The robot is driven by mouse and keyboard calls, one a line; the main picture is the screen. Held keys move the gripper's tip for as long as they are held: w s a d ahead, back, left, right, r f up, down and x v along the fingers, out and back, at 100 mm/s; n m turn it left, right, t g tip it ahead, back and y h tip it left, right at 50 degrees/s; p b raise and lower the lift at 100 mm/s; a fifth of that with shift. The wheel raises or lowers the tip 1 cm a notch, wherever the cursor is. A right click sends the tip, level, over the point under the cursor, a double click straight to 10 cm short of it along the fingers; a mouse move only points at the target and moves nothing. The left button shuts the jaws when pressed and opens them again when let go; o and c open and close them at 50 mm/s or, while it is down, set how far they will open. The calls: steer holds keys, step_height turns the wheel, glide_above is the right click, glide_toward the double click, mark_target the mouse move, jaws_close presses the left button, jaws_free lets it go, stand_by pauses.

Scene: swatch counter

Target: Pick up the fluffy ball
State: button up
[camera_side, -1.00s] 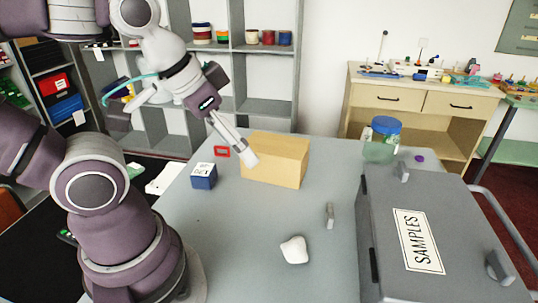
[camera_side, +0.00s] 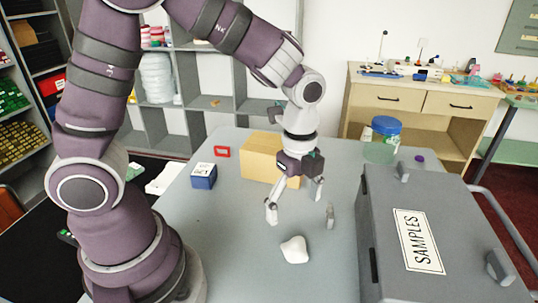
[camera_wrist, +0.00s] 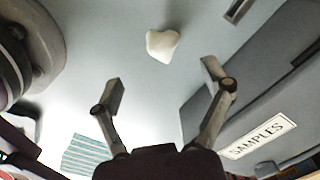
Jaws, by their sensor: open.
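The fluffy ball appears as a white, irregular lump (camera_side: 295,249) lying on the grey table near its front middle. In the wrist view the white lump (camera_wrist: 162,45) lies beyond my fingertips, roughly centred between them. My gripper (camera_side: 296,200) is open and empty, pointing down above the table, behind the lump in the side view and apart from it. In the wrist view both fingers of my gripper (camera_wrist: 160,78) are spread wide with nothing between them.
A grey SAMPLES case (camera_side: 378,215) stands at the right. A small grey piece (camera_side: 330,216) stands between it and the lump. A tan box (camera_side: 258,160), a blue cube (camera_side: 203,176) and a red-framed item (camera_side: 222,152) sit farther back. A blue-lidded jar (camera_side: 383,140) stands at the back right.

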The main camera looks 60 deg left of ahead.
mark_target(294, 241)
steer(key=f, duration=1)
steer(key=shift+d, duration=0.4)
steer(key=c, duration=0.9)
